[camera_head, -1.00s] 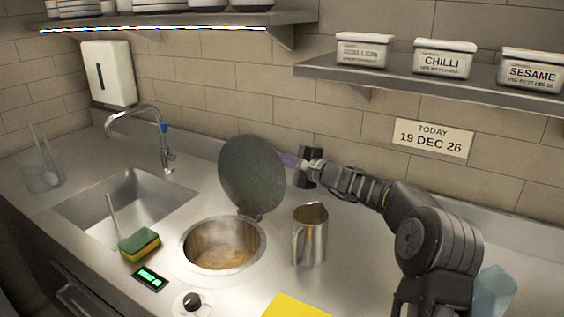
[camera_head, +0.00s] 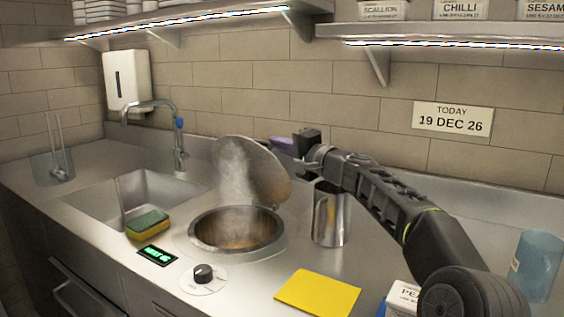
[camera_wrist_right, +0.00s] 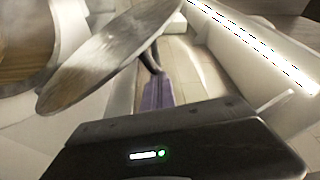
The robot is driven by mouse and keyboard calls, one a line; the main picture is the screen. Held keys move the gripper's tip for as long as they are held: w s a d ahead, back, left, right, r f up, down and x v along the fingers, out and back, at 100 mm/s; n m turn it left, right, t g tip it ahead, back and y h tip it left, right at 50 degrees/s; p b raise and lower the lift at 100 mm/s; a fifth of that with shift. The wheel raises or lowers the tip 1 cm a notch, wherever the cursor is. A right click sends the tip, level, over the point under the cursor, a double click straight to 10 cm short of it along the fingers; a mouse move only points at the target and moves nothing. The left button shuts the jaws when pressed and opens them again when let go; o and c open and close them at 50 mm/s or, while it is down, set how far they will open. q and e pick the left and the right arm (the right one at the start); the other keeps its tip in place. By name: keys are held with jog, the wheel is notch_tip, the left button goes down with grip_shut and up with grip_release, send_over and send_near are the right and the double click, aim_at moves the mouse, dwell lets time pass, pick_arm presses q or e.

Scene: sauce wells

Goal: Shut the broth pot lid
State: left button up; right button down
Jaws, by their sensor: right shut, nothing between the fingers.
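The broth pot (camera_head: 240,244) is a round steel well sunk in the counter, with brown broth and steam. Its round metal lid (camera_head: 268,171) stands raised and tilted on its hinge at the back right rim, so the pot is open. My right gripper (camera_head: 281,144) is shut and empty, with purple fingertips at the lid's upper right, behind it. In the right wrist view the purple fingers (camera_wrist_right: 158,92) lie close to the lid (camera_wrist_right: 105,62); I cannot tell whether they touch. My left gripper is out of view.
A steel jug (camera_head: 329,218) stands right of the pot, below my right forearm. A sponge (camera_head: 148,223), control knob (camera_head: 203,273) and yellow sheet (camera_head: 318,292) lie around the pot. A sink (camera_head: 135,198) is at left; shelves (camera_head: 190,23) hang above.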

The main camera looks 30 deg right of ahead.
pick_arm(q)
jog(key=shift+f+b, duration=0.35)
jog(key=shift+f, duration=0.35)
pick_arm(e)
jog(key=shift+s+a+f, duration=0.1)
jog(key=shift+s+a, duration=0.2)
jog(key=shift+a, duration=0.2)
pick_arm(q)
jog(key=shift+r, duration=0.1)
